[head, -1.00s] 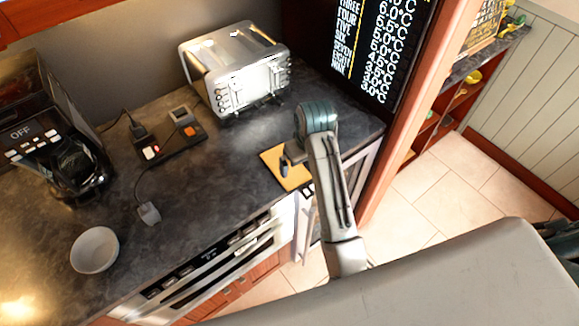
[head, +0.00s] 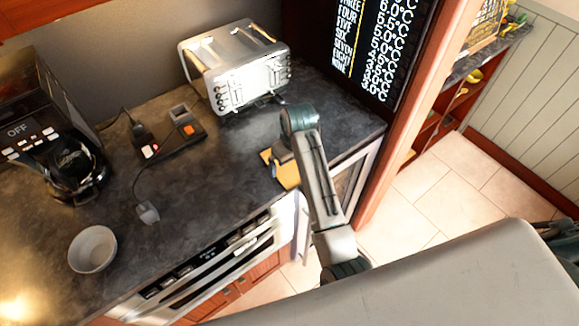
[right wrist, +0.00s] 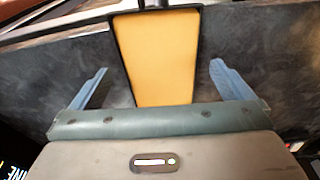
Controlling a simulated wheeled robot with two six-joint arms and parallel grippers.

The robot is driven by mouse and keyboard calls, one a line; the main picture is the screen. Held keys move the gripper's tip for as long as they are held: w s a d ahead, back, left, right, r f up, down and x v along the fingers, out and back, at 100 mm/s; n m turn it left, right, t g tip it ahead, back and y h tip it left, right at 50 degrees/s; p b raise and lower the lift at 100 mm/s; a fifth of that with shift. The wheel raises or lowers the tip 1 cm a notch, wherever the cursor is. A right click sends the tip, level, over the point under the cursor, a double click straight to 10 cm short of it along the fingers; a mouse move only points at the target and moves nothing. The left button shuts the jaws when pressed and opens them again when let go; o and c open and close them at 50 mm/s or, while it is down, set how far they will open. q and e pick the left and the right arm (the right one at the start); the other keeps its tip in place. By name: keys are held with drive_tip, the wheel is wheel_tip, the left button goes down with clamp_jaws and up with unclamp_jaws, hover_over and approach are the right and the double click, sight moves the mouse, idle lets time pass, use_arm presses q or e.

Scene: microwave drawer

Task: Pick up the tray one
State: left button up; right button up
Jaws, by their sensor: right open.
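The tray is flat and yellow-orange. In the head view the tray (head: 287,176) lies on the dark counter near its front right edge, partly hidden by my right gripper (head: 275,163) and arm. In the right wrist view the tray (right wrist: 155,60) shows a thin dark rim and lies between the two blue fingers of my right gripper (right wrist: 160,82). The fingers are wide apart, one on each side of the tray, with a gap on both sides. Whether they are level with it I cannot tell. My left gripper is not in view.
A silver toaster (head: 236,72) stands at the back, and a black coffee maker (head: 60,150) at the left. A white bowl (head: 92,249) sits at the front left. An oven front (head: 215,265) is below the counter edge.

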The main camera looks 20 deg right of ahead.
wheel_tip(320, 180, down, 2)
drive_tip(key=shift+f, duration=0.1)
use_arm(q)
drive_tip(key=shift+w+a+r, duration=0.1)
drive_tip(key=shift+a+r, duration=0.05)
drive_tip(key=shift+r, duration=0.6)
use_arm(e)
drive_tip(key=shift+w+f, duration=0.2)
drive_tip(key=shift+f, duration=0.15)
drive_tip(key=c, duration=0.8)
drive_tip(key=shift+c, duration=0.2)
drive_tip(key=shift+r, duration=0.4)
wheel_tip(320, 180, up, 2)
drive_tip(key=shift+r+b, duration=0.1)
drive_tip(key=shift+b, duration=0.85)
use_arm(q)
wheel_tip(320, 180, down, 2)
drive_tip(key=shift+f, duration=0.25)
use_arm(e)
drive_tip(key=s+d+r, duration=0.1)
drive_tip(key=s+d, duration=0.1)
drive_tip(key=s, duration=0.5)
drive_tip(key=s+d+r, duration=0.1)
drive_tip(key=s+d, duration=0.2)
drive_tip(key=s, duration=0.5)
drive_tip(key=shift+d, duration=0.2)
